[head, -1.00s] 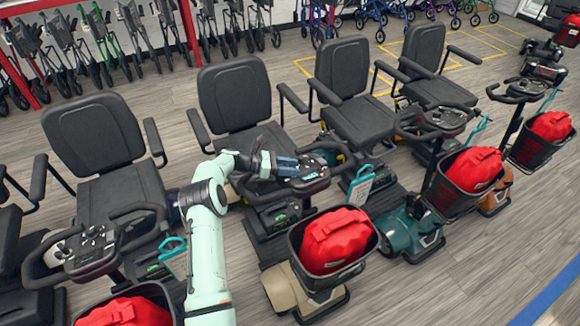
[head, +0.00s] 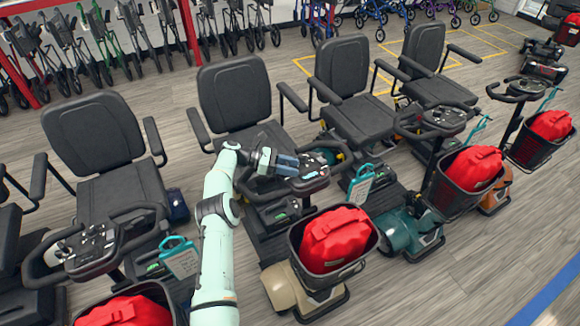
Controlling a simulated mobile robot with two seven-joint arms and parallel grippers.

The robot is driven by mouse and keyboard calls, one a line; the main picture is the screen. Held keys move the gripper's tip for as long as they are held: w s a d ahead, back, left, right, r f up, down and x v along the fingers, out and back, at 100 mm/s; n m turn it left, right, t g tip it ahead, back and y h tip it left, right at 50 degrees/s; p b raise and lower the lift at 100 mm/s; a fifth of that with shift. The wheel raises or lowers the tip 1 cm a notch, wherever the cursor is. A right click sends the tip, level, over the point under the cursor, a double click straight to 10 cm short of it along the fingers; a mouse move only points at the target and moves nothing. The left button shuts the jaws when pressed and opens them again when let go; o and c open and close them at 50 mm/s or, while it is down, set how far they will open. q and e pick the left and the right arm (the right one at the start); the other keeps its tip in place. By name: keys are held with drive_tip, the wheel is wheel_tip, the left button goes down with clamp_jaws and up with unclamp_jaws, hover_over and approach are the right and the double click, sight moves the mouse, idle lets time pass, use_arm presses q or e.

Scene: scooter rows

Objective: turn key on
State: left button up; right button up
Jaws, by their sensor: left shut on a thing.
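My left arm reaches in from the bottom, and my left gripper (head: 290,163) is at the control console (head: 309,178) of the middle scooter. The gripper's jaws are shut at the console's near left part. The key itself is too small, or hidden by the gripper, to make out. The scooter has a black seat (head: 234,92) behind the console and a basket with a red bag (head: 338,238) in front. My right gripper is not in view.
More scooters stand in the row, with a left console (head: 88,250) and a right console (head: 443,118).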

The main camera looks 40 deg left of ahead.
use_arm(q)
drive_tip(key=shift+r, duration=0.15)
drive_tip(key=o, duration=1)
drive_tip(key=shift+c, duration=0.2)
wheel_tip(320, 180, up, 20)
idle(0.4)
